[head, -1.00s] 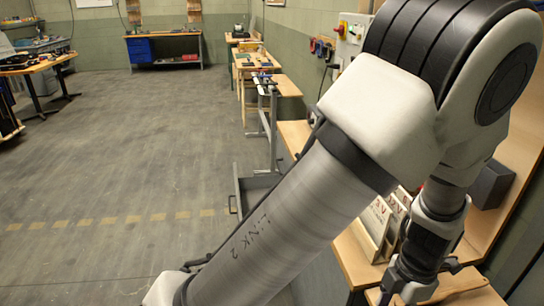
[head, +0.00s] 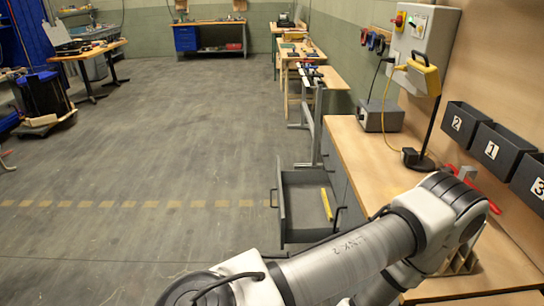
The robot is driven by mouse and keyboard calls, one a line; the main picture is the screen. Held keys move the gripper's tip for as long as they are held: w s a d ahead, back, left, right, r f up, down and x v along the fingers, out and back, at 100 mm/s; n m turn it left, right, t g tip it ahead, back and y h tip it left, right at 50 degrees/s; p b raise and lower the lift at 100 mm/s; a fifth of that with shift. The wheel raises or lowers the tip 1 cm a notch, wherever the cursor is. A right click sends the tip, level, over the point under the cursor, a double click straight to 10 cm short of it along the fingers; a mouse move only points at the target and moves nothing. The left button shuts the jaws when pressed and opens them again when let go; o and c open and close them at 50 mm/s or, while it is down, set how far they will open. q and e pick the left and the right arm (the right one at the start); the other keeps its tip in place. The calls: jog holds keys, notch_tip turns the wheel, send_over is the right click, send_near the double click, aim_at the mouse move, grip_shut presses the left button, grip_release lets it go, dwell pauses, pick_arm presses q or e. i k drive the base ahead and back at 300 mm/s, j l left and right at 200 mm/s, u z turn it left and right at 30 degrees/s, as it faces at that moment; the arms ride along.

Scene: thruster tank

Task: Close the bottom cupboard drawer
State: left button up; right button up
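A dark grey drawer (head: 281,208) stands pulled out of the cupboard (head: 352,190) under the long wooden workbench, in the middle of the head view. A handle (head: 270,198) shows on its front, which faces left. A yellow bar-like object (head: 326,204) lies inside it. I cannot see from here how many drawers the cupboard has. One of my arms crosses the lower part of the view, in front of the drawer's near end. Neither gripper shows; the far end of this arm is hidden behind its own links or out of the picture.
The workbench top (head: 370,150) holds a grey box (head: 380,117) and a black lamp-like stand (head: 420,158). Numbered dark bins (head: 497,150) and a control box (head: 424,40) hang on the right wall. The floor (head: 170,150) left of the drawer is clear.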

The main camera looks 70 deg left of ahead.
aim_at(303, 219)
jog(key=j+u, duration=0.95)
jog(key=i+j+u, duration=0.1)
jog(key=j+u, duration=0.25)
jog(key=u, duration=0.55)
jog(key=i+j+z, duration=0.1)
jog(key=z, duration=0.25)
jog(key=j+z, duration=0.3)
jog(key=i+l, duration=0.05)
jog(key=l, duration=0.05)
